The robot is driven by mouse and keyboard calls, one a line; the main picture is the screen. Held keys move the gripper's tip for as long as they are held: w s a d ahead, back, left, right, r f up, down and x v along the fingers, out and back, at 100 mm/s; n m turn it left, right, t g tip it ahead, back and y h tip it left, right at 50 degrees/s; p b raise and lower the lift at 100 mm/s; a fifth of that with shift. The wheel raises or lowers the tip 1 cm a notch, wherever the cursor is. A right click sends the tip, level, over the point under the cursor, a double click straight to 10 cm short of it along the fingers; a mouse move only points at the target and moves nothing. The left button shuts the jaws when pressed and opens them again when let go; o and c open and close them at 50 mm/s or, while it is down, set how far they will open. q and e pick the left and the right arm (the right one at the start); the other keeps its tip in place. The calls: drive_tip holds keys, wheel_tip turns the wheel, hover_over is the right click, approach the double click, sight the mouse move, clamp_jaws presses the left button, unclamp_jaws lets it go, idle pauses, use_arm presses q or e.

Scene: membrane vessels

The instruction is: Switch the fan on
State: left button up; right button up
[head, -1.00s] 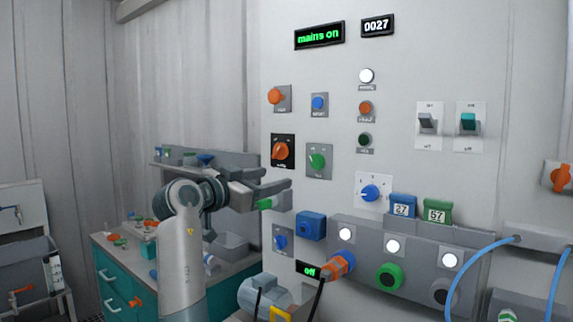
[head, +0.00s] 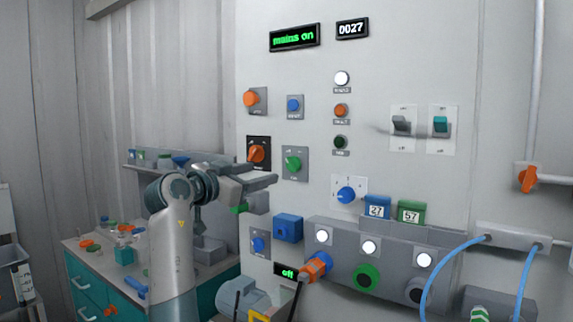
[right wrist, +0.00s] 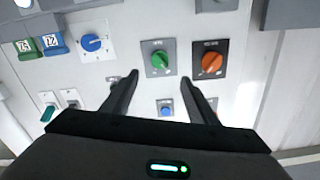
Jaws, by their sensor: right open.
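A green rotary knob (head: 293,163) on a grey plate is on the wall panel; its small label is hard to read, so I cannot confirm it is the fan's. It also shows in the right wrist view (right wrist: 159,59), beside an orange rotary knob (right wrist: 212,62). My right gripper (head: 272,182) is in front of the panel, just below and left of the green knob. In the right wrist view its two fingers (right wrist: 164,84) are apart and empty, with the green knob beyond the gap, apparently not touched. My left gripper is not in view.
A blue knob (head: 346,195), rocker switches (head: 401,126) and a projecting grey box (head: 385,240) are to the right. A cluttered bench (head: 90,262) is at left.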

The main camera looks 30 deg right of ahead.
drive_tip(key=p, duration=0.1)
approach(289, 166)
drive_tip(key=p+x, duration=0.2)
drive_tip(key=x, duration=0.5)
drive_tip(key=shift+w+d+r, duration=0.1)
drive_tip(key=shift+w+d, duration=0.05)
drive_tip(key=shift+d, duration=0.25)
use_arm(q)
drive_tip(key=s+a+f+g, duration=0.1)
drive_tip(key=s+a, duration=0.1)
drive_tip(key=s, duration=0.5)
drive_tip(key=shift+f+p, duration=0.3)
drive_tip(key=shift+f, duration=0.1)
use_arm(e)
drive_tip(key=shift+w+d, duration=0.2)
drive_tip(key=shift+d, duration=0.25)
